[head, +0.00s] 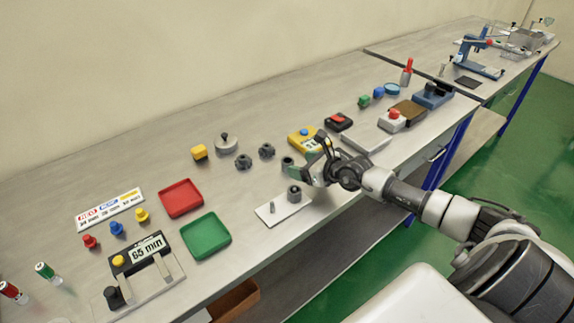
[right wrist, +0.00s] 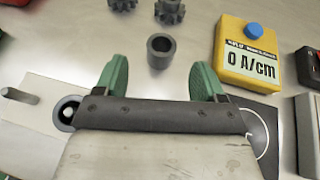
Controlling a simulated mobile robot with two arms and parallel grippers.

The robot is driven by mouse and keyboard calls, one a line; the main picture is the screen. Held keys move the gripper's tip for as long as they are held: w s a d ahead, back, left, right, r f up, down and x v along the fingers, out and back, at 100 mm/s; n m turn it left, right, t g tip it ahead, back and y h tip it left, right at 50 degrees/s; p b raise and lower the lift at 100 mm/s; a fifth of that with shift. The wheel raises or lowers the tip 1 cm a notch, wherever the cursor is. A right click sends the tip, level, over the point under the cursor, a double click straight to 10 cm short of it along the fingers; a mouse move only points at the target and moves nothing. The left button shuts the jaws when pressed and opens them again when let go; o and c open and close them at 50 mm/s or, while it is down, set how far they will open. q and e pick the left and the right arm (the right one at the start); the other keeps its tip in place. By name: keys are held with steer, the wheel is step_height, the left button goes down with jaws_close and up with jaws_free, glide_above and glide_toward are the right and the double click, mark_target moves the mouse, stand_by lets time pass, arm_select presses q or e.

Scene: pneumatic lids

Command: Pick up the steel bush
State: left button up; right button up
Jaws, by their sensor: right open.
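A dark grey hollow cylinder, which looks like the steel bush (right wrist: 160,51), stands upright on the bench in the right wrist view. In the head view the bush (head: 287,162) is just left of my right gripper (head: 299,170). In the right wrist view the green fingers of my right gripper (right wrist: 162,80) are spread wide and empty. The bush is apart from them, a little beyond their tips and roughly centred between them. A second dark ring-shaped part (head: 294,193) stands at the white plate (head: 270,218), partly hidden by the gripper in the right wrist view. My left gripper is not in view.
Two dark gears (head: 243,162) (head: 267,151) are beyond the bush. A yellow meter with a blue knob (right wrist: 248,52) is close on the right. A thin peg (head: 272,208) stands on the white plate. Red (head: 181,198) and green (head: 206,236) trays lie left.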

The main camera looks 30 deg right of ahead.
mark_target(284, 160)
steer(key=shift+w+a+f, duration=0.15)
steer(key=shift+w, duration=0.35)
steer(key=x, duration=0.4)
steer(key=shift+w+b, duration=0.2)
steer(key=shift+b, duration=0.15)
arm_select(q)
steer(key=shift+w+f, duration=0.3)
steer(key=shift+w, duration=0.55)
arm_select(e)
steer(key=shift+s, duration=0.15)
steer(key=shift+c, duration=1.1)
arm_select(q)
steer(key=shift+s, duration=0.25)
arm_select(e)
steer(key=c, duration=0.9)
